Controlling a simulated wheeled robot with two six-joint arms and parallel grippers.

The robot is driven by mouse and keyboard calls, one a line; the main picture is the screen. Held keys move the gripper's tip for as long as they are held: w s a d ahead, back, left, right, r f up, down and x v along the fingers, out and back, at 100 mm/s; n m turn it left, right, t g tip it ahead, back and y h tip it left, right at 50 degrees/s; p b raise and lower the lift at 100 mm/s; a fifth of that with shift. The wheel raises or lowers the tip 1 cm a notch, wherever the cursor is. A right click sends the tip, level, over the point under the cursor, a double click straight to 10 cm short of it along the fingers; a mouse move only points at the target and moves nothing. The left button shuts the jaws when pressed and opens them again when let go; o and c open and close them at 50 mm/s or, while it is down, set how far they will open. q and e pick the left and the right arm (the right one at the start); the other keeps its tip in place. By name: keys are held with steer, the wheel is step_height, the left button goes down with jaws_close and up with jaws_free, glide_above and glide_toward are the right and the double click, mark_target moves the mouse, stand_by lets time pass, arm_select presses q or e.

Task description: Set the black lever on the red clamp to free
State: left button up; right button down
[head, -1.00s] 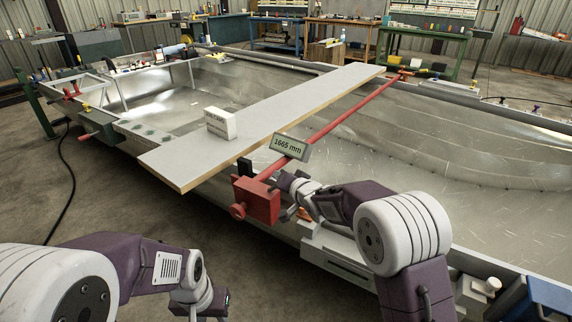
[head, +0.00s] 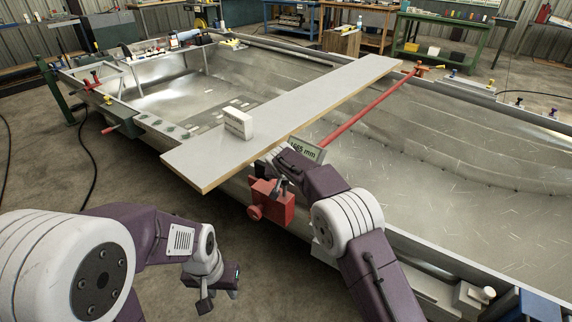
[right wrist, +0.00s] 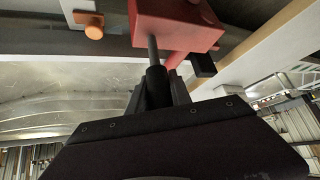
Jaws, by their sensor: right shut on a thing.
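The red clamp has a long red bar (head: 370,107) across the hull and a red block (head: 270,205) at its near end, which shows overhead in the right wrist view (right wrist: 175,22). The black lever (right wrist: 156,84), a dark grip on a grey rod, comes out of this block. My right gripper (right wrist: 160,92) is shut on the lever's grip; in the head view my right arm mostly hides the lever. My left gripper (head: 222,290) hangs low at the left, away from the clamp; its fingers are too small to read.
A pale plank (head: 290,125) spans the hull beside the bar, with a white box (head: 239,122) on it. The hull's near edge runs below the clamp. The floor (head: 60,185) at left is fairly clear.

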arm_select(q)
steer(key=shift+w+a+r+p, duration=0.1)
steer(key=shift+a+r+p, duration=0.1)
steer(key=shift+r+p, duration=0.35)
steer(key=shift+w+a+r+p, duration=0.1)
steer(key=shift+a+r+p, duration=0.1)
steer(key=shift+r, duration=0.5)
arm_select(e)
steer(key=shift+w+a+h, duration=0.1)
steer(key=shift+a+h, duration=0.1)
steer(key=shift+h, duration=0.1)
steer(key=c, duration=1.2)
jaws_free()
steer(key=shift+o, duration=0.2)
arm_select(q)
steer(key=shift+r, duration=0.25)
arm_select(e)
steer(key=v, duration=0.9)
steer(key=shift+w, duration=0.15)
